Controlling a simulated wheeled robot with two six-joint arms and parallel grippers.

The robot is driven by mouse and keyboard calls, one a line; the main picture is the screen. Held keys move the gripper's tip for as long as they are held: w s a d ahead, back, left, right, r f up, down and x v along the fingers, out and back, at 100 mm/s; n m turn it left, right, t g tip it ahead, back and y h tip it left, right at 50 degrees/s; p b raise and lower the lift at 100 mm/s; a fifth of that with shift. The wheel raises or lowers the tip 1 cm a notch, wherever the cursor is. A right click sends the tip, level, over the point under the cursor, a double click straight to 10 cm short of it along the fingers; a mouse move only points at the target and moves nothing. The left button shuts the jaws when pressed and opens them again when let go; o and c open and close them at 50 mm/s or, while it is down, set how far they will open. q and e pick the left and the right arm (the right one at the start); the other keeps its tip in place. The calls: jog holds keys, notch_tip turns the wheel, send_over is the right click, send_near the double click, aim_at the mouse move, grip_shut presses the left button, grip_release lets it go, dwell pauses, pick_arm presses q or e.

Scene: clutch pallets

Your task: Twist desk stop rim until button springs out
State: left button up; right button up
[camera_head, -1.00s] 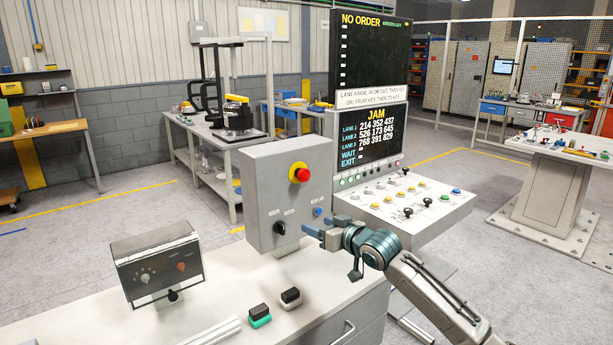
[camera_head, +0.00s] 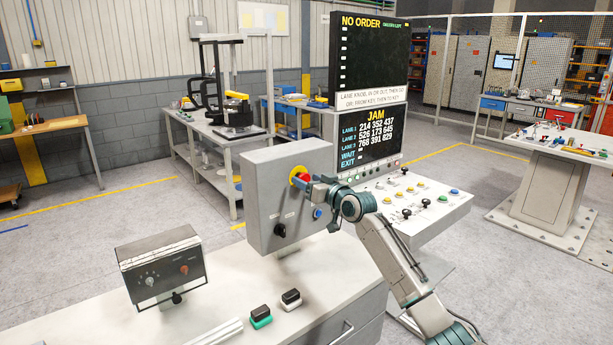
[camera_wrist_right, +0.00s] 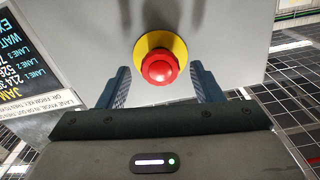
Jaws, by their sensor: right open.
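The desk stop is a red mushroom button (camera_wrist_right: 159,68) on a yellow round plate (camera_wrist_right: 146,47), on the face of a grey box (camera_head: 262,195) standing on the desk. In the head view my right gripper (camera_head: 302,182) is at the button and partly covers it. In the right wrist view the two blue fingers of my right gripper (camera_wrist_right: 163,86) stand apart, one on each side of the red button, with gaps visible on both sides. The fingers are open and hold nothing. Whether the button is pressed in or out cannot be told. My left gripper is not in view.
A black knob (camera_head: 279,230) and a blue button (camera_head: 317,213) sit lower on the same box. A sloped control panel (camera_head: 440,222) with a screen (camera_head: 368,137) stands to the right. A small dial box (camera_head: 160,268) and two rocker-like blocks (camera_head: 261,313) are on the desk.

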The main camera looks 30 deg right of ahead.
jog(key=shift+w+a, duration=0.1)
jog(key=shift+w, duration=0.6)
